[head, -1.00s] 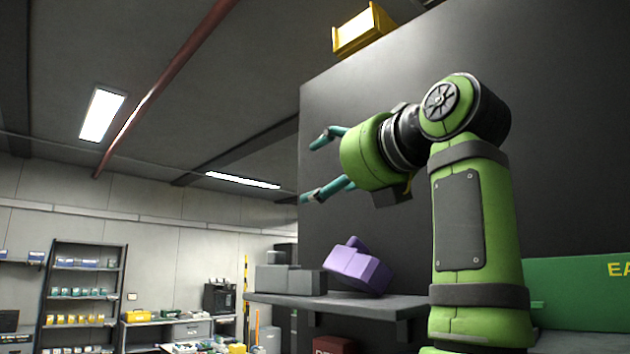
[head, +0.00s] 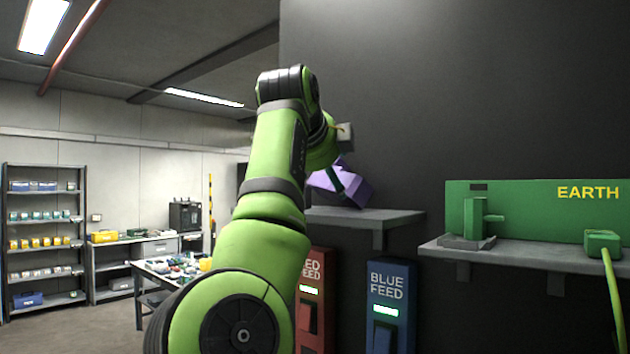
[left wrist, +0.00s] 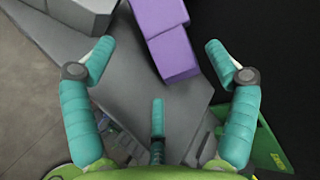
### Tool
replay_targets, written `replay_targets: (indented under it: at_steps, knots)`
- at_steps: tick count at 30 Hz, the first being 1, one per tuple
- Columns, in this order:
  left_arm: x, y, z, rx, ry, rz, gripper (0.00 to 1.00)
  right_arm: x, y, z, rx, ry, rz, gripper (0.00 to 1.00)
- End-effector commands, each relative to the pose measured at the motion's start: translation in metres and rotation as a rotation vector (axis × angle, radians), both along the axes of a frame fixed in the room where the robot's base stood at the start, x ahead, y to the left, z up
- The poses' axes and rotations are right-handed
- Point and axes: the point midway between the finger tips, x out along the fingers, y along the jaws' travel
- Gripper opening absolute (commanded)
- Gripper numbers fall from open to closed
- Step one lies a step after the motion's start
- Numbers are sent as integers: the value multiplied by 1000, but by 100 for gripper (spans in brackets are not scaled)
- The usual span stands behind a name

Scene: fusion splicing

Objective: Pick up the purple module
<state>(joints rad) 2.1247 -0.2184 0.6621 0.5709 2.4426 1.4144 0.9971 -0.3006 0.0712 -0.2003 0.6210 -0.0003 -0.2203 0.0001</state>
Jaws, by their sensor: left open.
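The purple module (head: 356,192) sits tilted on the left grey shelf (head: 395,218) against the dark wall, partly hidden behind my left arm in the head view. In the left wrist view, the purple module (left wrist: 172,48) is at the top centre, ahead of the fingertips and between the lines of the two outer fingers. My left gripper (left wrist: 158,72) is open and empty, with its teal fingers spread. In the head view, most of the gripper is hidden by its own arm, and one teal finger overlaps the module. My right gripper is not in view.
A grey block (left wrist: 85,12) lies left of the module on the shelf. The blue feed box (head: 391,300) and red feed box (head: 312,295) are below. The green EARTH panel (head: 530,205) stands behind a second shelf (head: 530,258) at right.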

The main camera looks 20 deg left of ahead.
Motion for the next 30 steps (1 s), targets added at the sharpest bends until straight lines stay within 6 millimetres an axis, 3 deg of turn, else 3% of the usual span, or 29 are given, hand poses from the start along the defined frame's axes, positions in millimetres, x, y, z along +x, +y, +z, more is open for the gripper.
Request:
replay_targets:
  at_steps: [12, 20, 21, 24, 26, 30]
  knots:
    - [50, 7, -17, 7, 2, 5, 86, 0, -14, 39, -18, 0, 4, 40]
    - [54, 7, -22, 6, -1, 4, 86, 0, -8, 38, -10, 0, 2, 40]
    - [54, 7, -22, 6, 0, 5, 82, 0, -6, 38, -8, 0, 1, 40]
    - [54, 7, -22, 6, 0, 5, 42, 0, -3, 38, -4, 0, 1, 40]
    - [54, 7, -22, 7, 0, 4, 21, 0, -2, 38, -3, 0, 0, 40]
    - [54, 7, -20, 7, -2, 5, 21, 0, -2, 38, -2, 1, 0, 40]
